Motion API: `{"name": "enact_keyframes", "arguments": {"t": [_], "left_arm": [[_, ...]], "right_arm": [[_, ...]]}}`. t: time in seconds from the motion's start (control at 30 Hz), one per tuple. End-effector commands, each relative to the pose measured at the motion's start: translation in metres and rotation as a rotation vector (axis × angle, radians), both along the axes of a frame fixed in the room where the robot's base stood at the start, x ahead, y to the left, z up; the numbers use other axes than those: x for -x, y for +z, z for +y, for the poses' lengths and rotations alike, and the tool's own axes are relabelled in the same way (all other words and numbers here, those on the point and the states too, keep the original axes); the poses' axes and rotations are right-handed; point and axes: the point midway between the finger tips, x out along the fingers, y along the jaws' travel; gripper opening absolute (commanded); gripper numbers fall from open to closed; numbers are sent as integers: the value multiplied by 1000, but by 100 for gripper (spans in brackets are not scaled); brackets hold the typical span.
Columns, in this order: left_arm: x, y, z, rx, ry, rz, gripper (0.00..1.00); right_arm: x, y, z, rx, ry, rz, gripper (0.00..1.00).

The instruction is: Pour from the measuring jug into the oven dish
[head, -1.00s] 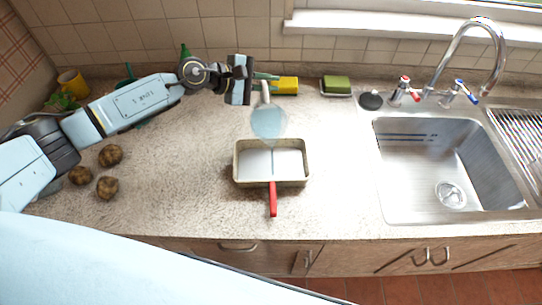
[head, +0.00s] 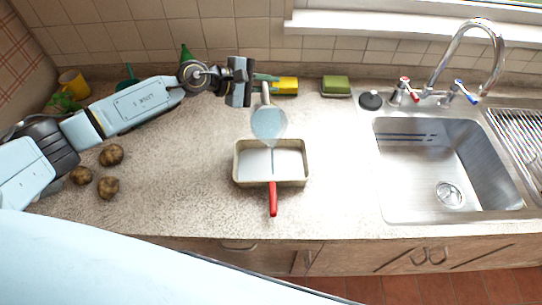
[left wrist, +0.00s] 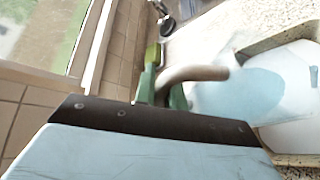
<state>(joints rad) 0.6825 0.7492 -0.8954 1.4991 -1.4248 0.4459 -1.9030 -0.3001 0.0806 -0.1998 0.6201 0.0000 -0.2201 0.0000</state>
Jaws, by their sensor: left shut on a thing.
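The measuring jug (head: 268,122) is clear and bluish with a pale handle, and hangs tilted just behind and above the oven dish. My left gripper (head: 264,77) is shut on its handle; the handle also shows between the green fingers in the left wrist view (left wrist: 192,74). The jug's lip points down toward the dish, and a thin pale streak runs from it into the dish. The oven dish (head: 237,172) is a beige rectangle on the counter with a pale inside; liquid level is hard to tell. My right gripper is out of view.
A red-handled utensil (head: 273,200) leans over the dish's front rim. Several potatoes (head: 110,155) lie at left, near a yellow mug (head: 74,83). A yellow item (head: 287,86) and a green sponge (head: 336,84) lie at the back. The sink (head: 440,165) is right; counter between is clear.

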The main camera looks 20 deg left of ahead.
Motion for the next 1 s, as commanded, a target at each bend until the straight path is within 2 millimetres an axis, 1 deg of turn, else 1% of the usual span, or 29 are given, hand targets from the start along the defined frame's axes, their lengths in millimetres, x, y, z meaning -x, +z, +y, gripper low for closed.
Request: {"name": "enact_keyframes", "arguments": {"t": [1.0], "left_arm": [[3,2,-1,-16,1,-36,0]], "right_arm": [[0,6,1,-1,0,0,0]]}}
